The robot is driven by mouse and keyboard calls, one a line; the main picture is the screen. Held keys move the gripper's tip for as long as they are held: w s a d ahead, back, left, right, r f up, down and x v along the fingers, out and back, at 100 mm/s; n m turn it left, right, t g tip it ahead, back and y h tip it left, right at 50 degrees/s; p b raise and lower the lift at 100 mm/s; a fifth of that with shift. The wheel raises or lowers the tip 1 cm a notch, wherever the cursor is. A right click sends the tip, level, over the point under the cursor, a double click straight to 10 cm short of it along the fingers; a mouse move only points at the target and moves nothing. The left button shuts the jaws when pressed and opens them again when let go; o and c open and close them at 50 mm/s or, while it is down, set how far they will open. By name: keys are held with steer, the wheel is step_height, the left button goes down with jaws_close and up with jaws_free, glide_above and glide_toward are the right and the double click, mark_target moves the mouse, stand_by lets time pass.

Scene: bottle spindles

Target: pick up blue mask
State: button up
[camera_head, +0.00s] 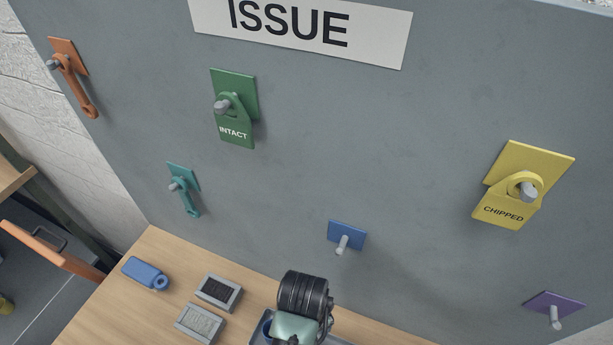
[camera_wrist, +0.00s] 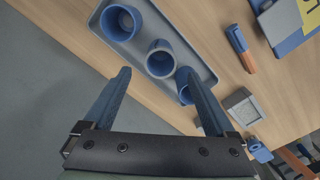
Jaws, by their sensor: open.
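No thing is clearly a mask, and I cannot tell which blue object the name means. A blue piece with a ring end (camera_head: 145,273) lies on the table at the left in the head view. A similar blue piece (camera_wrist: 258,150) shows at the lower right in the wrist view. Blue hollow cups (camera_wrist: 160,60) stand in a grey tray (camera_wrist: 200,61) in the wrist view; the right finger partly hides one. My gripper (camera_wrist: 154,74) is open, with nothing seen held between its fingers, and the cups lie beyond its tips. My arm hides most of the tray in the head view.
A grey board (camera_head: 400,130) rises behind the table. A blue plate with a bare peg (camera_head: 346,237) and a purple one (camera_head: 553,309) stick out; a yellow tag (camera_head: 506,203) hangs right. Grey blocks (camera_head: 218,291) lie left of my arm. An orange-and-blue item (camera_wrist: 240,48) lies beside the tray.

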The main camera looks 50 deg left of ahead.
steer(key=shift+d+f+p, duration=0.15)
steer(key=shift+f+p, duration=0.5)
steer(key=shift+f, duration=2.75)
steer(key=c, duration=1.4)
